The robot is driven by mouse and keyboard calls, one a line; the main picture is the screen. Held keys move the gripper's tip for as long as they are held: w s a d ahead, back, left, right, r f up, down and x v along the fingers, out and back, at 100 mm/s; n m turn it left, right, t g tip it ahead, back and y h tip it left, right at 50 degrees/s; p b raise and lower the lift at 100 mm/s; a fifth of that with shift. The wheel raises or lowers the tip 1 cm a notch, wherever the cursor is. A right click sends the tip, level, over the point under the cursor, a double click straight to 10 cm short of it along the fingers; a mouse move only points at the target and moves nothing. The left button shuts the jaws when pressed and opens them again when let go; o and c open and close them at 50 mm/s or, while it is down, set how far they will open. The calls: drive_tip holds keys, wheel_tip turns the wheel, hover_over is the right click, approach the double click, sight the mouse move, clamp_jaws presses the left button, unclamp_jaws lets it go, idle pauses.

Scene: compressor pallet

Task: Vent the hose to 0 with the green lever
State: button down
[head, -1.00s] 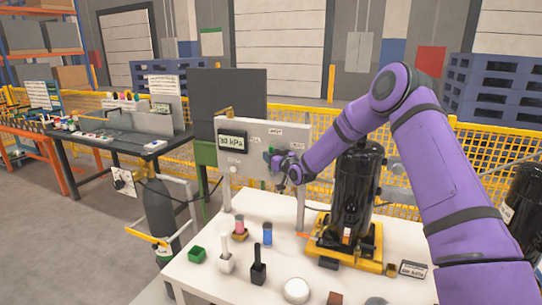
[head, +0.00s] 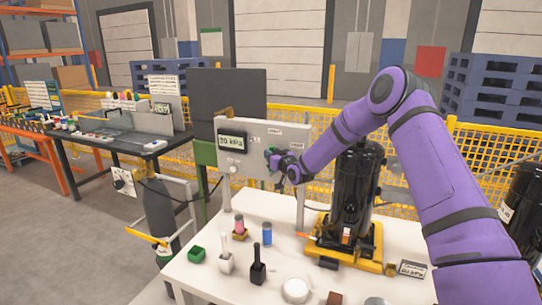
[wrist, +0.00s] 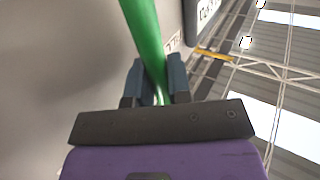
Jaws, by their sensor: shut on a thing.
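The green lever (wrist: 146,35) fills the upper middle of the wrist view and runs down between my two fingers. My gripper (wrist: 158,85) is shut on the lever, with one dark finger on each side of it. In the head view my gripper (head: 276,160) is at the right part of the white panel (head: 260,135), and it hides most of the lever. The display (head: 233,141) on the panel's left side shows a kPa reading that looks like 20 or 30; the first digit is too small to be sure of.
A black compressor (head: 355,195) stands on a yellow pallet (head: 340,243) right of my gripper. The white table (head: 215,278) in front holds a green box (head: 197,254), a black-handled brush-like item (head: 258,268), a white round item (head: 296,290) and a blue tube (head: 267,235).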

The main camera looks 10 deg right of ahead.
drive_tip(key=s+d+f+m+t+h, duration=0.2)
drive_tip(key=s+d+f+m+t, duration=0.1)
drive_tip(key=m+t, duration=0.5)
drive_tip(key=shift+s+d+f+m+h, duration=0.2)
drive_tip(key=shift+s+d+m+h, duration=0.25)
drive_tip(key=shift+d, duration=0.85)
drive_tip(key=shift+s+t, duration=0.1)
drive_tip(key=shift+t, duration=0.2)
drive_tip(key=c, duration=1.1)
unclamp_jaws()
drive_tip(key=v, duration=1.1)
drive_tip(key=shift+r, duration=0.1)
